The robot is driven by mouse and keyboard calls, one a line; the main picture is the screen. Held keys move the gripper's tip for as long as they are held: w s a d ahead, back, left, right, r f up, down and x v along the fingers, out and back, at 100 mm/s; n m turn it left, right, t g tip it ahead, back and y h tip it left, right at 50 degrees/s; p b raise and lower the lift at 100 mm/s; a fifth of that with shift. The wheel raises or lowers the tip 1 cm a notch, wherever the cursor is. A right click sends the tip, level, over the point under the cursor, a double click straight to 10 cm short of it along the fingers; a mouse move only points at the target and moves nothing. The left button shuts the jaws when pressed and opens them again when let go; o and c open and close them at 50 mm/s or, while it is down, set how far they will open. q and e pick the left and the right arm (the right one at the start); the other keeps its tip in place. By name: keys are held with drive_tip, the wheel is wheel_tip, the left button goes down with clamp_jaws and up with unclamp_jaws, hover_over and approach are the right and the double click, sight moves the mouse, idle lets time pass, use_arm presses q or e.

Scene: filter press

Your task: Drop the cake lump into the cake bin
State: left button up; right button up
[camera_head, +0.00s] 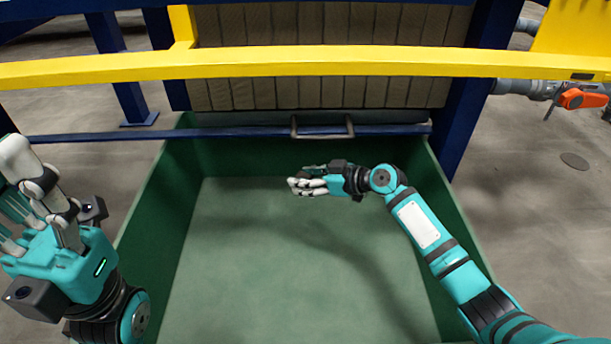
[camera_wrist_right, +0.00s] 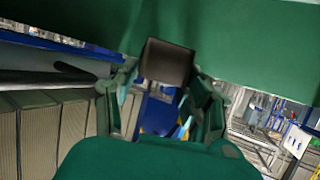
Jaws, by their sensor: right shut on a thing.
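The cake bin (camera_head: 300,265) is a large green open-topped container in the middle of the head view, with a bare floor. My right gripper (camera_head: 300,185) is over the far half of the bin, inside its side walls. In the right wrist view a small dark brown block, the cake lump (camera_wrist_right: 167,62), sits between the fingertips of my right gripper (camera_wrist_right: 165,85), which is shut on it. In the head view the lump cannot be made out behind the fingers. My left gripper (camera_head: 28,205) is at the far left, outside the bin, fingers spread, open and empty.
A yellow rail (camera_head: 320,63) crosses above the bin's far end. Behind it stand the filter press plates (camera_head: 320,25) in a blue frame. A blue bar with a metal handle (camera_head: 322,128) runs along the far bin rim. An orange valve handle (camera_head: 583,98) is at right.

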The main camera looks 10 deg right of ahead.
drive_tip(key=shift+f, duration=0.15)
drive_tip(key=o, duration=1.3)
drive_tip(key=v, duration=1.2)
